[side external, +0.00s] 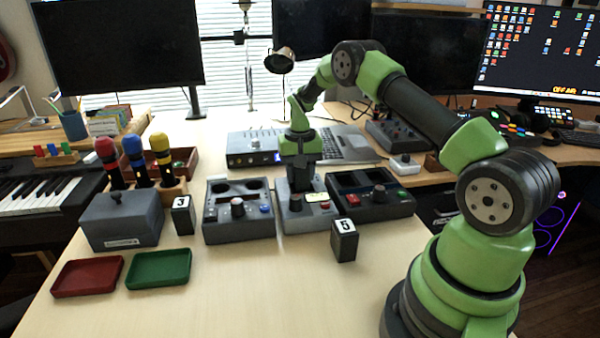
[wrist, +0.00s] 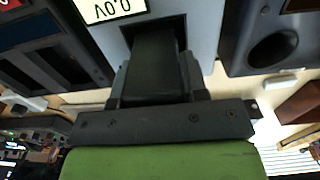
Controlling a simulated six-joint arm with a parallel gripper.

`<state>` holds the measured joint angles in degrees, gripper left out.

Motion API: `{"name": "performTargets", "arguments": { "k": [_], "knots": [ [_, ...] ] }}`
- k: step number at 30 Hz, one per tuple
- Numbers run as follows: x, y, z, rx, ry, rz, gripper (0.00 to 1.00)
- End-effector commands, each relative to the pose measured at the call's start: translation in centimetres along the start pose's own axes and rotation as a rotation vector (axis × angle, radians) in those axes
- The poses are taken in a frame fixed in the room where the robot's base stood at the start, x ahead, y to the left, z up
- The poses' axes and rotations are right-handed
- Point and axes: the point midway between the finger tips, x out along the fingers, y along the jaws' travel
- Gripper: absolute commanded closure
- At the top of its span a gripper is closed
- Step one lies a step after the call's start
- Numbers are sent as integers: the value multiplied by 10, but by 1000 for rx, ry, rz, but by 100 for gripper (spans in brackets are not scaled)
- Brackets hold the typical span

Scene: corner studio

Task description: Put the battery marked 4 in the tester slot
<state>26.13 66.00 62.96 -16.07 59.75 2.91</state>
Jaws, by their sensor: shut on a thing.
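My gripper (side external: 300,182) points down over the grey tester (side external: 310,222) in the middle of the table. In the wrist view my gripper (wrist: 156,82) is shut on a dark block, the battery (wrist: 154,48). The battery's far end is at the dark slot opening of the tester (wrist: 204,25), and seems to be at least partly inside it. Its number is hidden in both views. The tester display (wrist: 112,9) reads 0.0V, upside down in the wrist view. How deep the battery sits cannot be told.
A battery marked 3 (side external: 183,216) and one marked 5 (side external: 344,241) stand on the table. Grey consoles flank the tester at left (side external: 238,229) and right (side external: 385,212). Red (side external: 88,278) and green (side external: 160,269) trays lie front left. The front middle is clear.

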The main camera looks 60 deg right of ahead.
Motion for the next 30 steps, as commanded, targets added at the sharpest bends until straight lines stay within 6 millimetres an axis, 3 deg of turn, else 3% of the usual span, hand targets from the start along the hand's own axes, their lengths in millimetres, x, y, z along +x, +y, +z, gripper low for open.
{"name": "performTargets", "arguments": {
  "k": [30],
  "knots": [
    [16, 0, 0, 0, 1, 0, 93]
  ]
}}
